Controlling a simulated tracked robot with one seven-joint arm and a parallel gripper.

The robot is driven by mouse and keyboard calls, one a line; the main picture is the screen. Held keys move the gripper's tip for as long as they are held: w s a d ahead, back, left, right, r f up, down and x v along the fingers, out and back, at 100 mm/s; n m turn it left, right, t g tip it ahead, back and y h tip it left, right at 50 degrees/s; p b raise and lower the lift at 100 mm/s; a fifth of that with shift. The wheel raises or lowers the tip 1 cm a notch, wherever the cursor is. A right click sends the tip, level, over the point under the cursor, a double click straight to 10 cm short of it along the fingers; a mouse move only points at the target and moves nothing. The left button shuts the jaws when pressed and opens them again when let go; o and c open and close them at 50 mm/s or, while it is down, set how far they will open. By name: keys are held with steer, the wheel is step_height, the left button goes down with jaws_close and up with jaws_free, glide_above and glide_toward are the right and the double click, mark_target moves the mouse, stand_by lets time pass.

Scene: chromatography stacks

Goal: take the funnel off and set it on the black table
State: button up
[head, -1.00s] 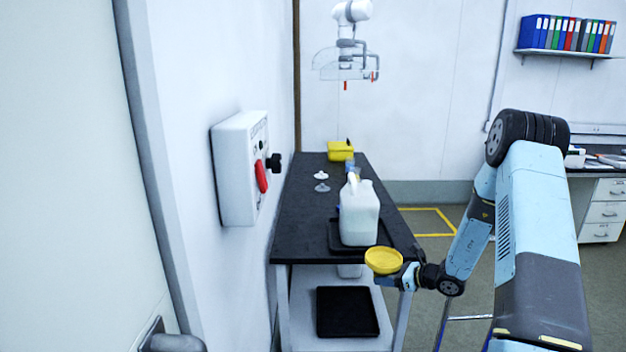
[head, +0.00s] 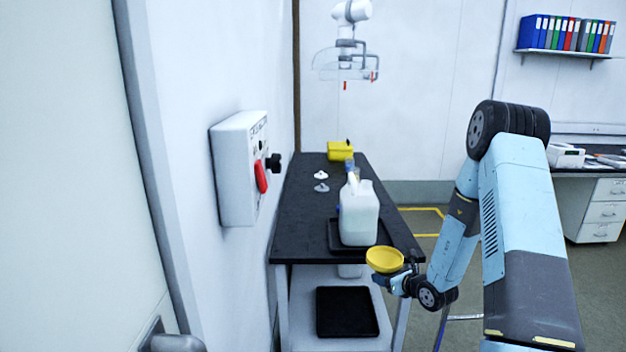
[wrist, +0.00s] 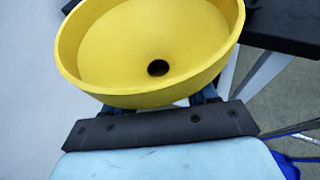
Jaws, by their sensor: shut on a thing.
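The yellow funnel (head: 385,259) is held by my gripper (head: 390,280) in front of the black table's front edge. In the wrist view the funnel (wrist: 150,45) fills the top, its bowl facing up and its dark centre hole visible. The gripper's fingers are mostly hidden beneath the bowl. The black table (head: 305,220) stands along the left wall. A white jug (head: 359,215) stands upright in a black tray (head: 335,243) near the table's front, apart from the funnel.
Two small caps, one white (head: 320,175) and one grey (head: 321,188), lie on the table behind the jug. A yellow box (head: 340,151) is at the far end. The table's front left is clear. A wall box with a red handle (head: 261,177) juts out at left.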

steer(key=shift+r, duration=1.35)
steer(key=shift+r, duration=0.1)
